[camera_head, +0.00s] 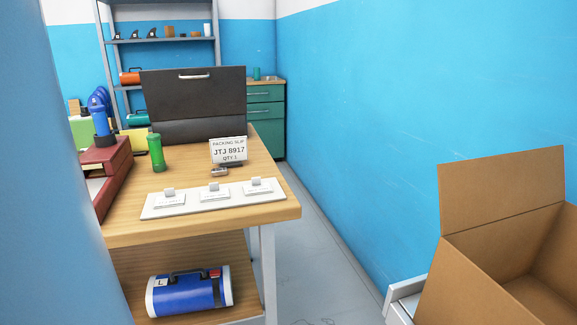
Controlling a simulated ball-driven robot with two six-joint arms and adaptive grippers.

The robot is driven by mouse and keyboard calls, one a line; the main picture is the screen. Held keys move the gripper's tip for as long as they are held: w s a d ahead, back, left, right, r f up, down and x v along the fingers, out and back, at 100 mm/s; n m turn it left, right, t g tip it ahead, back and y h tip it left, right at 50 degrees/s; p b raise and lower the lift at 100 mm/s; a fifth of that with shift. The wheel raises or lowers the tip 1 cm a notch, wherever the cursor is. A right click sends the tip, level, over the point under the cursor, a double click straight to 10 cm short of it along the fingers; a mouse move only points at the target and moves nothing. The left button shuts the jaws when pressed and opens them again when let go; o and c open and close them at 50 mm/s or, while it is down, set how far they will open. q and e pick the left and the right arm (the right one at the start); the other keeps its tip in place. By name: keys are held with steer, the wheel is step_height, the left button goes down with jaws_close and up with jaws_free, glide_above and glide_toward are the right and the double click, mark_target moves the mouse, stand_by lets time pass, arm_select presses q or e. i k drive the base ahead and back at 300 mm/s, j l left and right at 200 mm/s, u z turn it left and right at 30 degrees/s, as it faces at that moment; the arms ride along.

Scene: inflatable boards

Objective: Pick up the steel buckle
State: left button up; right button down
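A small shiny metal piece (219,172), which looks like a steel buckle, lies on the wooden workbench (245,212) just in front of the packing slip sign (229,151). It is too small to make out its exact shape. Nearer the front edge lies a white board (190,211) with three small grey pieces, left (169,192), middle (214,187) and right (256,181). These are also too small to identify surely. Neither of my grippers is in view.
A green cylinder (155,152), a dark red box (112,175) and a black open case (195,95) stand on the bench. A blue roll bag (188,291) lies on its lower shelf. An open cardboard box (500,200) is at right. A blue surface (45,200) blocks the near left.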

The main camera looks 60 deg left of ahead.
mark_target(218, 171)
steer(key=u, duration=2.25)
steer(key=i+j+u, duration=0.1)
